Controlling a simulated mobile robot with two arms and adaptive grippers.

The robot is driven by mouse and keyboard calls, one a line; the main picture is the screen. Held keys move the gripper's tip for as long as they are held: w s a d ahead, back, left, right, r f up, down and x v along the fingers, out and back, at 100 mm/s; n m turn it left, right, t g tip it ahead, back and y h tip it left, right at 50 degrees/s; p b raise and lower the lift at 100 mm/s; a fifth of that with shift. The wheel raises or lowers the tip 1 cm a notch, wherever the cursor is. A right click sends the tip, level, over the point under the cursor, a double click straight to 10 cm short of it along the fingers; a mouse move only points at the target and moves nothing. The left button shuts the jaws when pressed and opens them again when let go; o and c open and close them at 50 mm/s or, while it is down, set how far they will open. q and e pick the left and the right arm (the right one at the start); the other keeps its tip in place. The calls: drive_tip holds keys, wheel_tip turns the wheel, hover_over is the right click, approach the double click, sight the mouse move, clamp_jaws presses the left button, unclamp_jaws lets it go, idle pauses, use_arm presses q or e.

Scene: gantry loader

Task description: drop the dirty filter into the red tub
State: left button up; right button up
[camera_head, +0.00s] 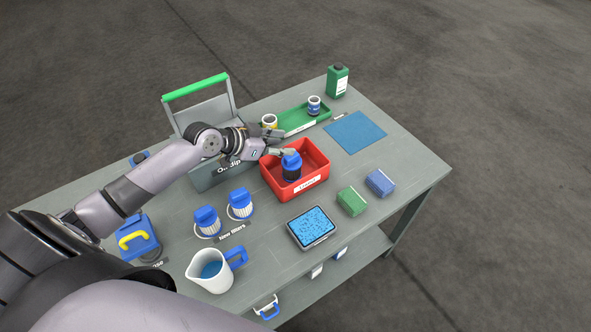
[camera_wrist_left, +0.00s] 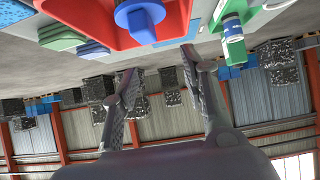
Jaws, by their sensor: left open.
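The dirty filter (camera_head: 291,169), dark with a blue cap, is upright inside the red tub (camera_head: 312,185), which has a white label on its front. Its blue cap also shows in the left wrist view (camera_wrist_left: 140,18), against the red tub (camera_wrist_left: 95,25). The tub hides the filter's lower end, so I cannot tell if it rests on the floor. My left gripper (camera_head: 284,143) is open just behind and above the cap. In the left wrist view its two fingers (camera_wrist_left: 160,62) are spread with nothing between them. My right gripper is not in view.
Two white filters with blue caps (camera_head: 206,221) stand left of the tub. A jug (camera_head: 211,270), a blue-topped tray (camera_head: 311,228), and green (camera_head: 352,201) and blue (camera_head: 380,183) blocks lie in front. A green tray (camera_head: 302,119) is behind. The right table edge is clear.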

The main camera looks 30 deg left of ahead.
use_arm(q)
drive_tip(key=v, duration=1.1)
drive_tip(key=shift+s, duration=0.15)
